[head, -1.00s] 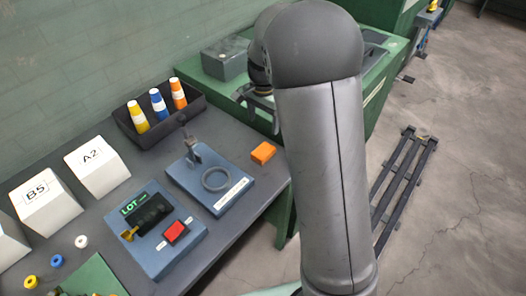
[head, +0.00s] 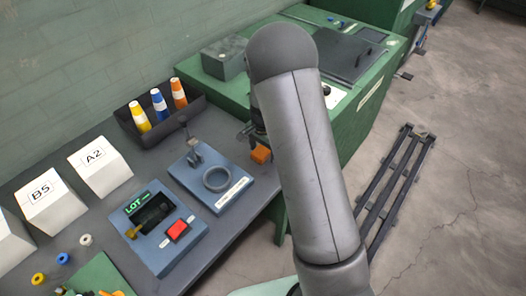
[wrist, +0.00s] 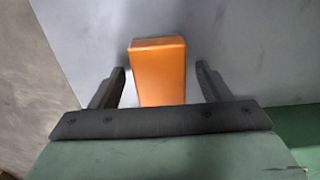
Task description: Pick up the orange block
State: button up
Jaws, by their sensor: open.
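The orange block (head: 260,154) lies on the dark grey table near its right end, beside the blue base with the ring. In the wrist view the orange block (wrist: 158,72) lies between the two dark fingers, with a gap on each side. My gripper (wrist: 160,85) is open and empty, with its fingers pointing toward the block. In the head view my gripper (head: 252,138) is right by the block and is partly hidden by my arm. The exact height of the fingers above the table is hard to tell.
The blue base with a ring and lever (head: 213,190) stands just left of the block. A black tray (head: 190,117) holds yellow, blue and orange cones behind it. A blue box with a red button (head: 166,248) is at the front. A green cabinet (head: 285,100) adjoins the table's right end.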

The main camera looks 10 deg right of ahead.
aim_at(263, 149)
jog(key=c, duration=1.1)
jog(key=shift+r, duration=0.1)
jog(key=shift+r, duration=0.25)
notch_tip(263, 149, up, 3)
jog(key=shift+w+f, duration=0.1)
jog(key=shift+f, duration=0.1)
jog(key=s+d+r+b, duration=0.3)
jog(key=d+r, duration=0.6)
jog(key=d, duration=0.4)
jog(key=shift+d+r, duration=0.35)
jog(key=shift+d, duration=0.05)
